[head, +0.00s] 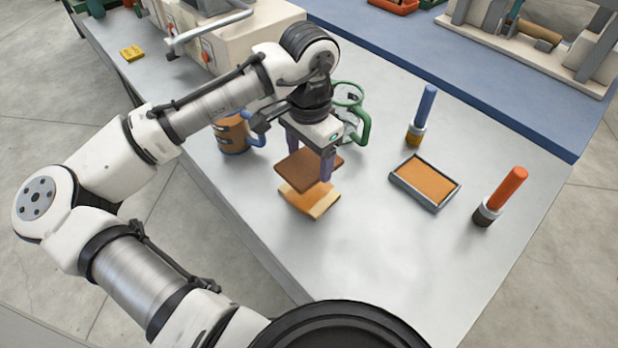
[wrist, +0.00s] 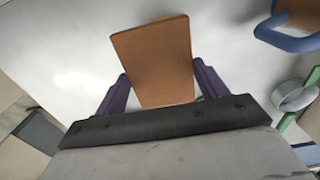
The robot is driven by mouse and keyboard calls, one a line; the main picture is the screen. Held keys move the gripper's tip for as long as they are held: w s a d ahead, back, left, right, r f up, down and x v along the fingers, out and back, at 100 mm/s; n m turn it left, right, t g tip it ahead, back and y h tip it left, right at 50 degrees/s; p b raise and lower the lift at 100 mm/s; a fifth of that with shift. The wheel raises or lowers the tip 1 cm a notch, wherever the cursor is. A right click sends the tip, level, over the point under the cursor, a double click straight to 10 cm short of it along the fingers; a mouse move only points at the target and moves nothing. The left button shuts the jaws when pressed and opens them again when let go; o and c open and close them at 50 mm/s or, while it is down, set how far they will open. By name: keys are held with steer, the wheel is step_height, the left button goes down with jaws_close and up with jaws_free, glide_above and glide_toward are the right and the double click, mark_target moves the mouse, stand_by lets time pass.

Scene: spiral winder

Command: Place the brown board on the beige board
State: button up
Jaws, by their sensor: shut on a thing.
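The brown board (head: 309,168) is held between the two purple fingers of my gripper (head: 308,165) in the head view. It is roughly level and appears just above the beige board (head: 318,202), which lies on the grey table and is partly covered by it. In the wrist view the brown board (wrist: 155,58) fills the space between the fingers (wrist: 160,88). It hides almost all of the beige board there. I cannot tell whether the two boards touch.
A brown mug with a blue handle (head: 233,135) and a green-handled holder (head: 362,125) stand close behind my gripper. A framed orange pad (head: 426,182), a blue-handled tool (head: 421,115) and a red-handled tool (head: 502,194) stand to the right. The table's front is clear.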

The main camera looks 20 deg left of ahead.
mark_target(309, 191)
step_height(309, 191, down, 8)
steer(key=shift+r, duration=0.2)
steer(key=shift+f, duration=0.1)
steer(key=o, duration=1)
steer(key=shift+c, duration=0.2)
step_height(309, 191, up, 12)
steer(key=shift+r, duration=0.15)
